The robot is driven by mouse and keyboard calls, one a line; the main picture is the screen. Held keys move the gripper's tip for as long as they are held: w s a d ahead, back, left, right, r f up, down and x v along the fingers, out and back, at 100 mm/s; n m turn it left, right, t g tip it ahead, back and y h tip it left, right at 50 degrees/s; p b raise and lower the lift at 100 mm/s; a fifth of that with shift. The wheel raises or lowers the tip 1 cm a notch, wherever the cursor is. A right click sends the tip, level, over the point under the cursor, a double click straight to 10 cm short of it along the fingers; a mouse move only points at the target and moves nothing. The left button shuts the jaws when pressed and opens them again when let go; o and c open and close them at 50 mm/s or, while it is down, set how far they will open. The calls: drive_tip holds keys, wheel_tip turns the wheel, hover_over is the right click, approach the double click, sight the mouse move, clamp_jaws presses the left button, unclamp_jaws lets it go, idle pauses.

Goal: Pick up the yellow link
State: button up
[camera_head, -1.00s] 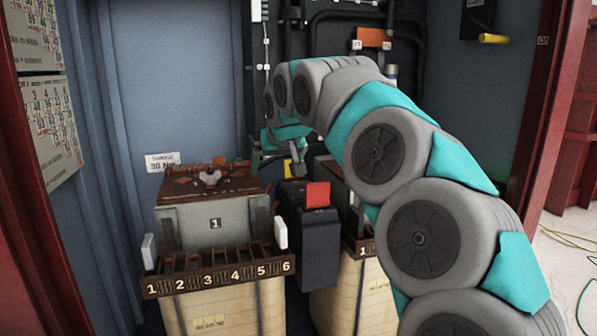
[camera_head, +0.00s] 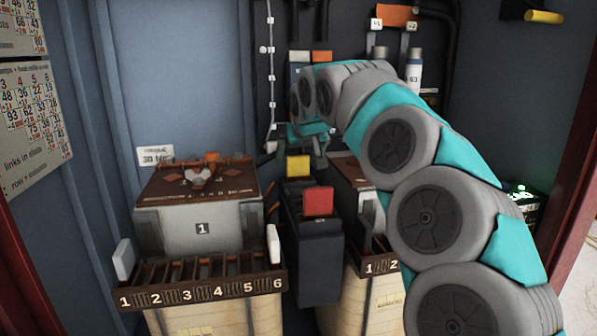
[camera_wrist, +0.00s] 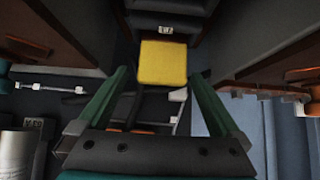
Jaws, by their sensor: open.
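The yellow link (camera_head: 298,167) stands upright in a dark rack between the two transformer boxes, behind a red link (camera_head: 318,202). In the wrist view the yellow link (camera_wrist: 162,63) is a yellow square ahead of my gripper (camera_wrist: 160,85), roughly centred between the fingertips. My gripper has its two green fingers spread apart with nothing between them. In the head view my gripper (camera_head: 305,145) is just above and behind the yellow link, partly hidden by my arm. I cannot tell the exact gap to the link.
A transformer box (camera_head: 200,228) with a numbered slot rack (camera_head: 205,290) stands to the left. A second box (camera_head: 372,212) stands close on the right, partly behind my arm. Pipes and cables run along the back wall.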

sight(296, 161)
drive_tip(key=x, duration=0.3)
drive_tip(key=shift+w+a+f, duration=0.15)
drive_tip(key=shift+f, duration=0.05)
drive_tip(key=shift+c, duration=0.4)
clamp_jaws()
drive_tip(key=shift+r, duration=0.1)
